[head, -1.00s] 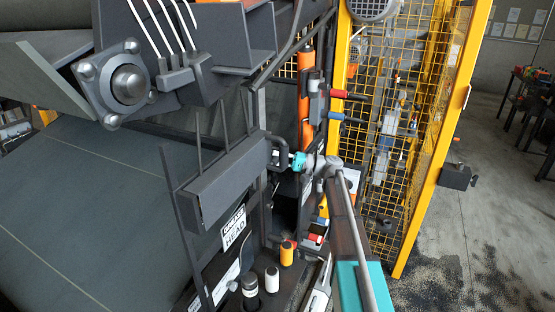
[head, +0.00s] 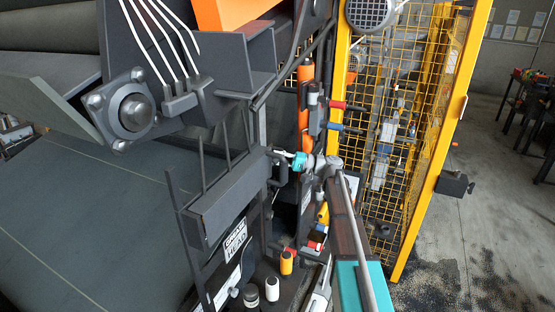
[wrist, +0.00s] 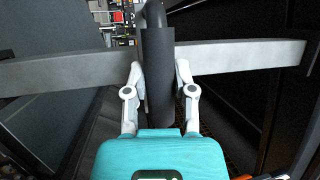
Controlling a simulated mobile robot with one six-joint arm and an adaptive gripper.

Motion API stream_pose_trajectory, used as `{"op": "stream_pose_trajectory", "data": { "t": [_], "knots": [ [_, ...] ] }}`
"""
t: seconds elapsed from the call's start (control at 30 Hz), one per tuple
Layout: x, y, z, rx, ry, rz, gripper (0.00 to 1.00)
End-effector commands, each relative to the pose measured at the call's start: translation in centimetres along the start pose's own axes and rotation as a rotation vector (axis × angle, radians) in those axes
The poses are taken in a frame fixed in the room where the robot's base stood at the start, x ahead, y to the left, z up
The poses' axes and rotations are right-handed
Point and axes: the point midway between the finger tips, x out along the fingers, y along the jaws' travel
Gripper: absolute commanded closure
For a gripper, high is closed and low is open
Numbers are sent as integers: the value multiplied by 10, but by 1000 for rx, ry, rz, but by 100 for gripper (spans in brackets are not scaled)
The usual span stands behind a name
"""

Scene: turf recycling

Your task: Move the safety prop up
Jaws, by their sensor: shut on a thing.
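A dark grey box-shaped bar (head: 228,190) stands out from the machine in the middle of the head view. At its right end is a dark bent handle (head: 279,167). My gripper (head: 290,158) is at this handle. In the wrist view, my gripper (wrist: 160,85) is shut on the dark, upright round handle (wrist: 157,95), with one finger on each side. The handle's upper end bends over at the top of the picture. I cannot tell for sure which part is the safety prop; the handle may belong to it.
A light grey bar (wrist: 240,56) crosses behind the handle. Yellow mesh fencing (head: 432,150) stands to the right, with open floor (head: 500,205) beyond. Orange (head: 286,262) and white (head: 271,289) capped parts sit below. A roller bearing (head: 133,112) hangs at upper left.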

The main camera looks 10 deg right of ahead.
Motion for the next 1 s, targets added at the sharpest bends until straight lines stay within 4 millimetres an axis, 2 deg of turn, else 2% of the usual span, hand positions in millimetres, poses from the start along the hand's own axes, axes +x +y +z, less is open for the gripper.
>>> {"op": "stream_pose_trajectory", "data": {
  "t": [0.03,0.13,0.57,0.6,0.77,1.0],
  "knots": [
    [2,-10,-1,0,1,-2,100],
    [3,-15,-2,0,1,-2,100],
    [3,-18,-4,0,5,-7,100],
    [3,-18,-4,0,5,-7,60],
    [3,-17,-3,0,4,-4,31],
    [3,-16,-2,0,2,-2,31]
  ]
}}
